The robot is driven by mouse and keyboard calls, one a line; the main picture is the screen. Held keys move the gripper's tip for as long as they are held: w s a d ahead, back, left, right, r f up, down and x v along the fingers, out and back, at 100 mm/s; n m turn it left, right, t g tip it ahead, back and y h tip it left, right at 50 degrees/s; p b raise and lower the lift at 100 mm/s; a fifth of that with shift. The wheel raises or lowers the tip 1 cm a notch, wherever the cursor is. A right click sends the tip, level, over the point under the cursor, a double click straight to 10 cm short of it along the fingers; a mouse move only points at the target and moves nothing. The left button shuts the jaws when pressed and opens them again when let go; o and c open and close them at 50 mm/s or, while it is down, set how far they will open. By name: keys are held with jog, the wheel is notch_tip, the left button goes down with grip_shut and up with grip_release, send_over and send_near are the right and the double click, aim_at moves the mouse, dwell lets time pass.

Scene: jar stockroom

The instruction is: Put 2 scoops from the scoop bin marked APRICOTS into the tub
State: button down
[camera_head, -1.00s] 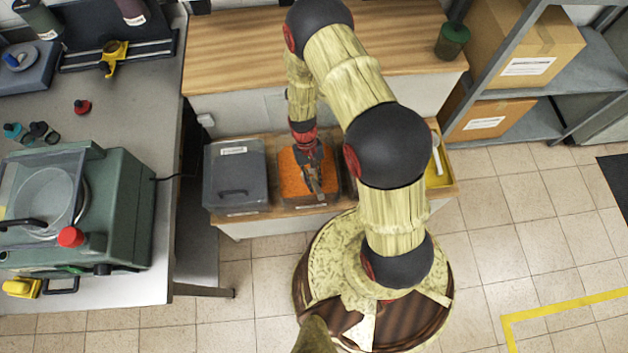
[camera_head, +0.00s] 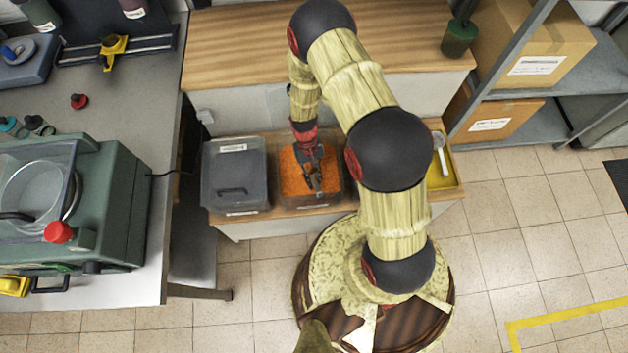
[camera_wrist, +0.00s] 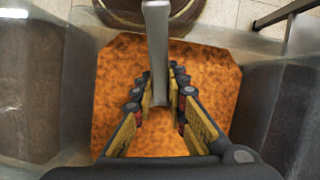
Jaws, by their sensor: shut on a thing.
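My gripper (camera_head: 312,180) is over the open bin (camera_head: 334,160) of orange contents (camera_head: 292,180). In the wrist view my gripper (camera_wrist: 162,95) is shut on a grey scoop handle (camera_wrist: 158,50), which stands between its fingers. The scoop's bowl cannot be made out; it may be hidden in the orange pieces (camera_wrist: 120,100). The bin's front label is too small to read, so I cannot confirm that it says APRICOTS. I cannot pick out the tub with certainty.
A lidded grey bin (camera_head: 234,170) stands left of the orange one. A pale scoop (camera_head: 441,155) lies in a yellow tray (camera_head: 446,182) at right. A green machine (camera_head: 110,215) stands on the left bench. A shelf with cardboard boxes (camera_head: 525,65) is at right.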

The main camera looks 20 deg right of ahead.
aim_at(312, 177)
jog(key=w, duration=0.1)
jog(key=w+t, duration=0.1)
jog(key=w, duration=0.1)
jog(key=shift+w+d+f+b, duration=0.1)
jog(key=shift+w+d+b, duration=0.05)
jog(key=shift+w+b, duration=0.15)
jog(key=shift+t, duration=0.6)
jog(key=shift+w+t, duration=0.1)
jog(key=shift+t, duration=0.7)
jog(key=shift+w+r+t, duration=0.15)
jog(key=shift+r+t, duration=0.1)
jog(key=shift+t, duration=0.05)
jog(key=shift+r, duration=0.9)
jog(key=shift+s+r+t+h, duration=0.3)
jog(key=shift+s+r, duration=0.2)
jog(key=shift+r, duration=0.15)
jog(key=shift+s+r+b, duration=0.25)
jog(key=shift+r+b, duration=0.4)
jog(key=shift+r, duration=0.05)
notch_tip(312, 177, up, 7)
jog(key=s+t+b, duration=0.1)
jog(key=b, duration=0.2)
jog(key=shift+s+f+t, duration=0.15)
jog(key=shift+s+t, duration=0.1)
jog(key=shift+t, duration=0.05)
